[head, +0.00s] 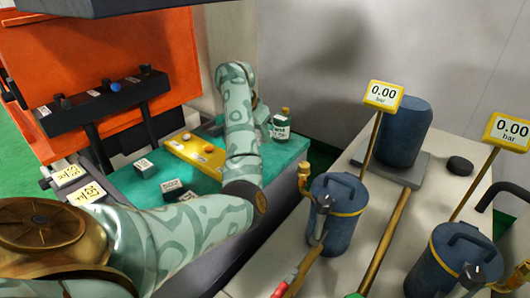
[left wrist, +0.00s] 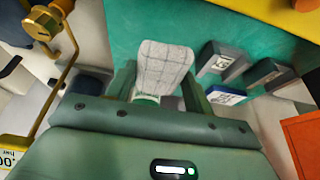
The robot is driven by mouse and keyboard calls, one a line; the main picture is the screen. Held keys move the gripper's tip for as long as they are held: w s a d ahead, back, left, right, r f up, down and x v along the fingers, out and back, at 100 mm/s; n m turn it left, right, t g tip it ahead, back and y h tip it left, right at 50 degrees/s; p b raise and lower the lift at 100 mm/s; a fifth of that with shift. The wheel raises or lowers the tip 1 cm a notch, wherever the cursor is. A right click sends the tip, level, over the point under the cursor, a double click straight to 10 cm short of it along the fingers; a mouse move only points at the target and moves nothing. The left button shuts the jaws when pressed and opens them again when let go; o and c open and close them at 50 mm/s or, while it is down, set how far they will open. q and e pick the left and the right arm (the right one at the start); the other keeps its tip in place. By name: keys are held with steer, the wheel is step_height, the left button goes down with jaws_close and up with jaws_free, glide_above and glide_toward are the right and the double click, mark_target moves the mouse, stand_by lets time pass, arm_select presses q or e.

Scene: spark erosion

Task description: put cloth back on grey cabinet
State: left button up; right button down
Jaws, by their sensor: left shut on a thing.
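The cloth (left wrist: 166,66) is pale grey-white with a faint grid. In the left wrist view it stands up between the two green fingers of my left gripper (left wrist: 158,88), which is shut on it. Behind it is a green-teal top (left wrist: 130,25). In the head view my left gripper (head: 262,118) is small and partly hidden behind my own forearm, near the far right edge of the teal top (head: 284,160). I cannot make out the cloth there. This top belongs to a cabinet with dark grey sides (head: 244,240). My right gripper is not in view.
A small labelled bottle (head: 281,123) stands close to my left gripper. A yellow plate (head: 195,155) and several labelled blocks (head: 143,166) lie on the teal top. An orange machine (head: 110,60) is behind. Blue vessels (head: 338,215) and brass pipes stand on the pale bench at right.

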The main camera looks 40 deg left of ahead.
arm_select(q)
steer(key=shift+w+d+f, duration=0.2)
steer(key=shift+f, duration=0.15)
steer(key=shift+w+d+f+b, duration=0.2)
steer(key=shift+f+b, duration=0.15)
steer(key=shift+f, duration=0.4)
steer(key=shift+w+d+f+b, duration=0.15)
steer(key=shift+f+b, duration=0.2)
steer(key=shift+f, duration=0.35)
steer(key=shift+w+d+f+b, duration=0.1)
steer(key=shift+d+f+b, duration=0.2)
steer(key=shift+f, duration=0.45)
steer(key=shift+a, duration=0.1)
steer(key=shift+f, duration=0.15)
steer(key=o, duration=0.9)
